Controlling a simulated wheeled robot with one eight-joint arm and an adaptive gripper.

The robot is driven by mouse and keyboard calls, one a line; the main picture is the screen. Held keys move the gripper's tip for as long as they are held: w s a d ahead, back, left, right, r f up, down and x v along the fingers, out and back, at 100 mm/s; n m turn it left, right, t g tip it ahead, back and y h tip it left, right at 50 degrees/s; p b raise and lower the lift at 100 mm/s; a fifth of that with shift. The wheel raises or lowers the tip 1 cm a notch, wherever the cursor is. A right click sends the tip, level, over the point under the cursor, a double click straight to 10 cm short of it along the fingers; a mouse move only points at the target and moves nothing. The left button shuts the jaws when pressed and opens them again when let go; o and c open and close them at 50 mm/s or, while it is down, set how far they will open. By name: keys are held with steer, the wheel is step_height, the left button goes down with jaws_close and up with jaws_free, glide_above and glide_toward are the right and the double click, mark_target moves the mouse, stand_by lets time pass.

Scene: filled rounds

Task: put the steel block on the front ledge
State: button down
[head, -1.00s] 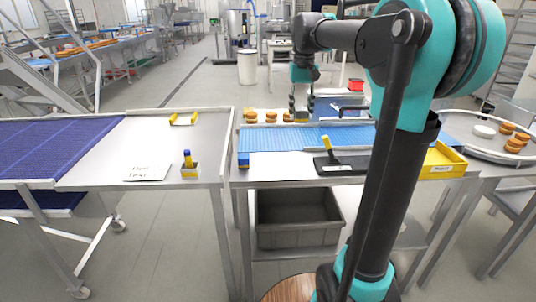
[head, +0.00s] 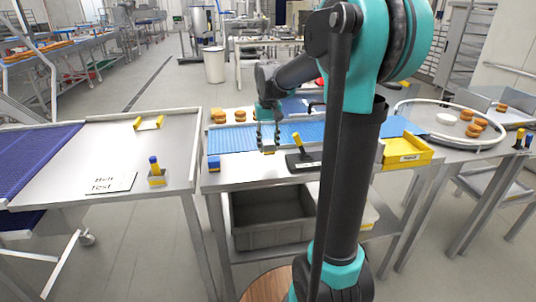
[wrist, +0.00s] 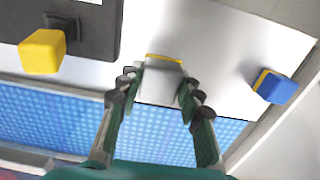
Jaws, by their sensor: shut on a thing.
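The steel block (wrist: 160,85), grey with a yellow edge, sits between the two fingers of my gripper (wrist: 160,92) in the wrist view. My gripper (head: 267,138) is shut on it. In the head view the block (head: 268,149) is small, at the front side of the blue belt (head: 240,140). The pale front ledge (head: 238,175) is the flat strip between this belt and the table's front edge. The block is over or on this strip; I cannot tell whether it touches.
A blue block (head: 213,163) lies left of my gripper. A black base with a yellow handle (head: 303,160) stands close on the right. A yellow bin (head: 408,153) is farther right. Several buns (head: 220,117) are behind the belt. A grey crate (head: 272,222) is below.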

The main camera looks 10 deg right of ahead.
mark_target(268, 153)
steer(key=shift+f, duration=2.05)
steer(key=shift+f, duration=0.15)
steer(key=c, duration=1)
jaws_free()
step_height(268, 153, up, 12)
steer(key=shift+r, duration=0.15)
